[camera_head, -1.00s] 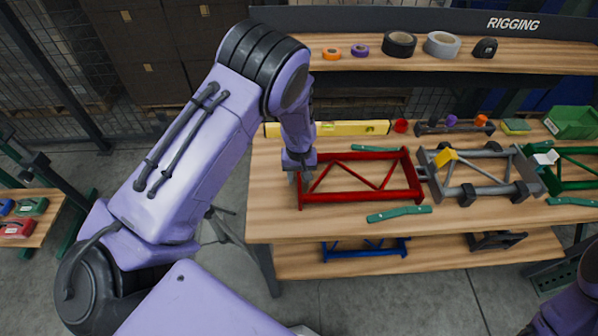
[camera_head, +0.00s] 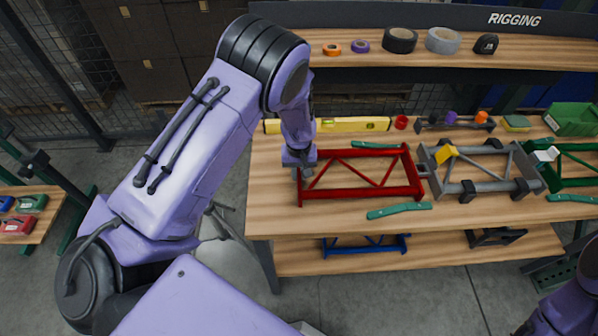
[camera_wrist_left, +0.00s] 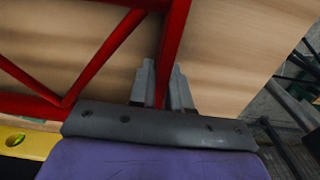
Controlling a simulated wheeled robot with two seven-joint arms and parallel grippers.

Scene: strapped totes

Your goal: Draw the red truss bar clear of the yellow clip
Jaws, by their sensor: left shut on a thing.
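The red truss bar (camera_head: 362,195) is a flat frame with diagonal braces, lying on the wooden bench. My left gripper (camera_head: 302,172) is shut on its left end member; in the left wrist view its two fingers (camera_wrist_left: 163,88) straddle the red bar (camera_wrist_left: 172,45). The truss's right end sits against the left end of a grey truss (camera_head: 478,188). The yellow clip (camera_head: 445,153) is on the upper left part of the grey truss, close to the red truss's right end. Whether clip and red truss touch is unclear. My right gripper is not in view.
Green bars lie behind (camera_head: 374,145) and in front (camera_head: 399,210) of the red truss. A yellow level (camera_head: 350,125) and a red cup (camera_head: 401,122) are behind it. A green truss (camera_head: 580,172) with a white clip (camera_head: 545,155) is at right. Bench left of the gripper is bare.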

